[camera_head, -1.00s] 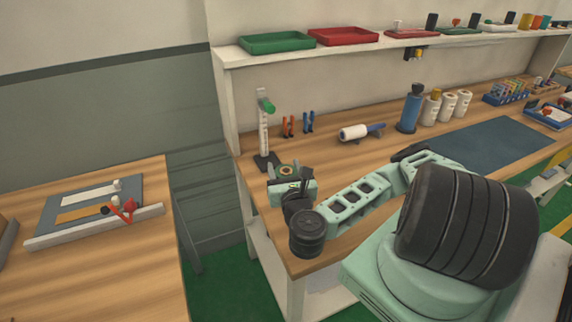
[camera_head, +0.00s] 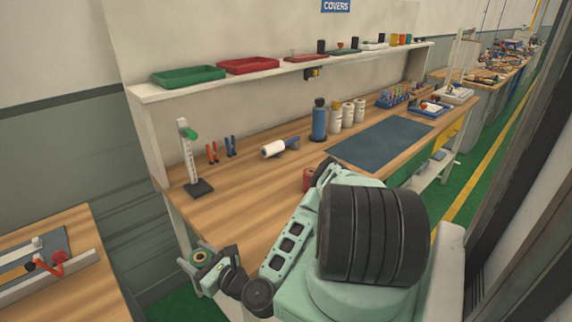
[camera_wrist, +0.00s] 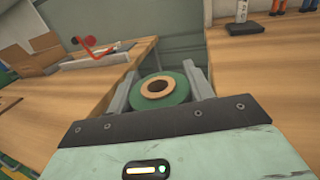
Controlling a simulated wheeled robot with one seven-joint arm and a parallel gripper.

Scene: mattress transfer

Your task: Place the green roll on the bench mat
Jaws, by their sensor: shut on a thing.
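The green roll (camera_wrist: 176,96), a green ring around a tan core, sits between the two fingers of my gripper (camera_wrist: 160,90) in the wrist view. The gripper is shut on it. In the head view my gripper (camera_head: 203,262) and the roll (camera_head: 199,257) are at the lower left, beside the bench's left front edge and out over the gap to the other table. The bench mat (camera_head: 380,143), a flat dark blue-grey sheet, lies on the right part of the bench top, well away from the gripper. Its visible surface is bare.
On the bench (camera_head: 235,195) stand a post holder (camera_head: 192,165), a white roller (camera_head: 273,148), a blue bottle (camera_head: 318,122) and a red object (camera_head: 309,179) partly behind my arm. A shelf with trays (camera_head: 188,76) runs above. Another table (camera_head: 75,285) is at lower left.

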